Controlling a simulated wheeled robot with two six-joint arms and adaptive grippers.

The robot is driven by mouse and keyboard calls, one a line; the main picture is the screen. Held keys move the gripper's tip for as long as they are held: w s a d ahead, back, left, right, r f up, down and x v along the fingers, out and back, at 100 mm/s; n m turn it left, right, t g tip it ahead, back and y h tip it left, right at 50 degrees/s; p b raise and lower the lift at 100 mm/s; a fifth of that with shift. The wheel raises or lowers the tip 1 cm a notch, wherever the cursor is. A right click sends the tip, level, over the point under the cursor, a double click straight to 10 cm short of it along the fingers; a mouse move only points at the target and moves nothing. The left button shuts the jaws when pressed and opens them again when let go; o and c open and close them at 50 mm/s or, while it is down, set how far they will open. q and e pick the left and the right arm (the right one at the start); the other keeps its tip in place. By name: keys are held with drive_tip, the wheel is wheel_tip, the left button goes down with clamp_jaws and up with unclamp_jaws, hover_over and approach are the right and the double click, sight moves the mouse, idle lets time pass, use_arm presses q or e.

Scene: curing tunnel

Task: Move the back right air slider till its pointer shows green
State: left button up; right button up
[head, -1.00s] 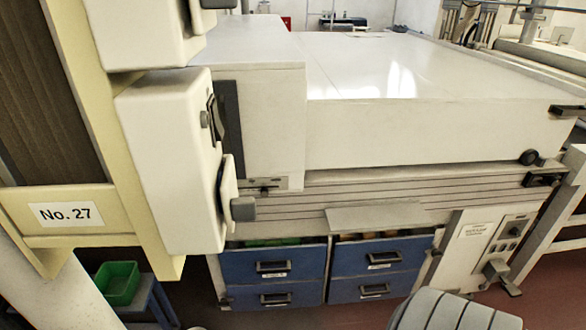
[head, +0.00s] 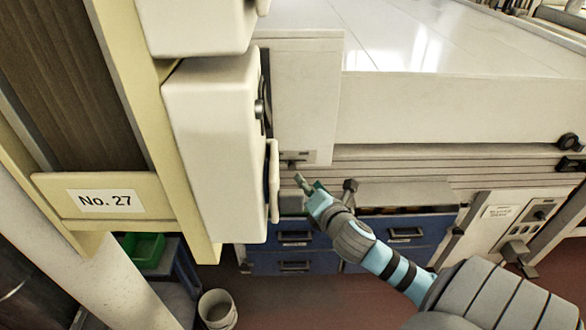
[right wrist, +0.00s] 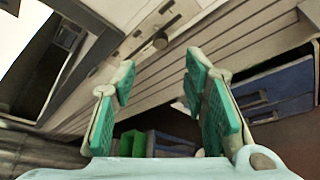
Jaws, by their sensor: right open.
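A small slider knob (head: 291,164) sits on a slotted panel at the lower edge of the white housing in the head view. Its dark round end shows in the right wrist view (right wrist: 160,40). I cannot tell whether this is the back right one, and its pointer and colours are too small to read. My right gripper (head: 300,180) is just below and beside it in the head view. In the right wrist view its green-padded fingers (right wrist: 160,60) are apart and empty. The knob appears beyond the gap between the fingertips. My left gripper is not in view.
A cream cabinet (head: 215,140) juts out close to the left of the knob. Blue drawers (head: 295,240) lie below, and a long white cover (head: 450,105) extends right. A green box (head: 143,248) and a pale bin (head: 217,308) stand low at the left.

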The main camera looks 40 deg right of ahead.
sight(293, 168)
drive_tip(key=b+x, duration=0.2)
drive_tip(key=x, duration=1)
drive_tip(key=shift+f, duration=0.1)
drive_tip(key=shift+s, duration=0.1)
clamp_jaws()
